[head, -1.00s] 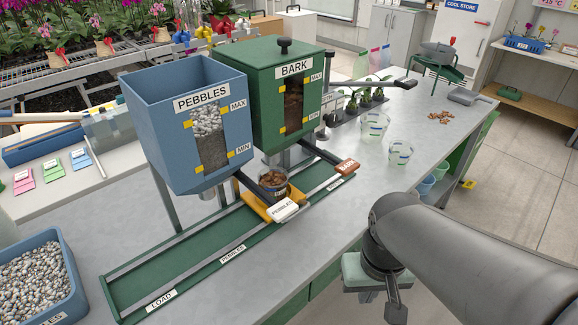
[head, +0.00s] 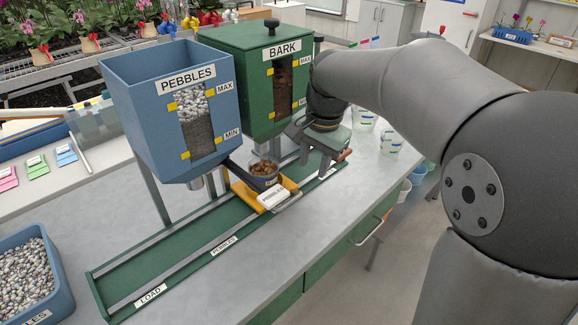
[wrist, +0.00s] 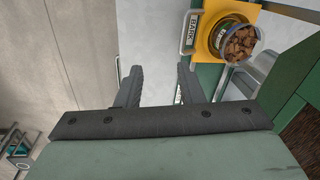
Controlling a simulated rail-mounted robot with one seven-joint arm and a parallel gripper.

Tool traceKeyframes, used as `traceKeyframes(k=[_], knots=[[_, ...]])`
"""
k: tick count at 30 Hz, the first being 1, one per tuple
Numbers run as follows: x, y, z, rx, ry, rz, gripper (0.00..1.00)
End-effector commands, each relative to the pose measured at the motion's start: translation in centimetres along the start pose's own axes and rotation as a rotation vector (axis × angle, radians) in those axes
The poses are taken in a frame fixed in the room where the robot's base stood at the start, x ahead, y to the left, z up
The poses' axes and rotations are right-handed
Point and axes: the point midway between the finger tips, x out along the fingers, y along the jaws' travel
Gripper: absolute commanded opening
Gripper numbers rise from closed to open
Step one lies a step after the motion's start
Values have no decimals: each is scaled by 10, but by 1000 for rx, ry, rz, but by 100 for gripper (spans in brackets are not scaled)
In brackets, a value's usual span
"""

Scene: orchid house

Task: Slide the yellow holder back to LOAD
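The yellow holder (head: 242,193) sits on the green track (head: 190,252), past the PEBBLES mark and far from the LOAD label (head: 151,294) at the near left end. A clear pot with bark chips (head: 262,168) stands in it. My gripper (head: 318,165) is open and empty, right of the holder in front of the bark hopper. In the wrist view my gripper's fingers (wrist: 160,82) are apart, with the yellow holder (wrist: 201,50) beyond them at upper right.
The blue pebbles hopper (head: 150,110) and green bark hopper (head: 240,75) stand over the track. A blue bin of pebbles (head: 25,280) is at the lower left. Clear cups (head: 391,142) stand behind my arm. The bench top in front of the track is bare.

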Motion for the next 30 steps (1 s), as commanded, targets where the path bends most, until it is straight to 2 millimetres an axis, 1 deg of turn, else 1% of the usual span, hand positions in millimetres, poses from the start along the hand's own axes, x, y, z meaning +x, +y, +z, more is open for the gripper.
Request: traceKeyframes(k=[1,4,8,11,14,24,30], knots=[[3,-16,-10,52,-6,-13,34],[0,-34,-21,125,-12,-32,34],[2,-41,-24,157,-16,-38,34],[12,-41,-24,159,-18,-36,34],[30,-41,-23,158,-18,-35,34],[104,-44,-22,156,-18,-34,34],[143,-45,-22,157,-18,-36,34]])
